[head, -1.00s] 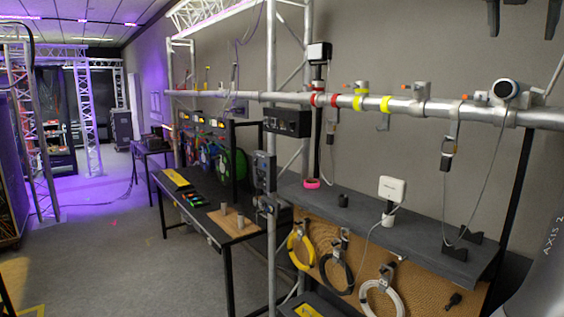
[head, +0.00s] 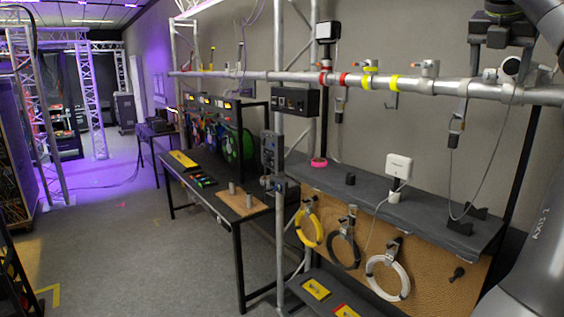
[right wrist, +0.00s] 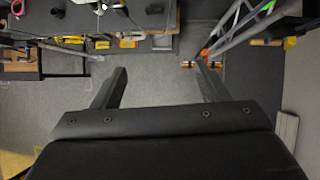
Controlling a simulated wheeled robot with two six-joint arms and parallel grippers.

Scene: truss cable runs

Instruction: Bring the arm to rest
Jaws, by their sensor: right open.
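My right gripper (head: 496,50) hangs from the top right of the head view, dark, its fingers apart and nothing between them. It appears in front of the silver truss tube (head: 440,86), near a hanging clip on a cable (head: 456,128); the exact gap to the tube cannot be told. My right arm (head: 530,235), grey and marked AXIS 2, fills the right edge. In the right wrist view the two fingers (right wrist: 160,72) stand wide apart over grey floor. My left gripper is not in view.
A dark shelf (head: 430,216) with a white box (head: 399,167) and a pink tape roll (head: 319,162) stands below the tube. Cable coils, one of them yellow (head: 309,228), hang on its front panel. A black table (head: 190,178) stands left.

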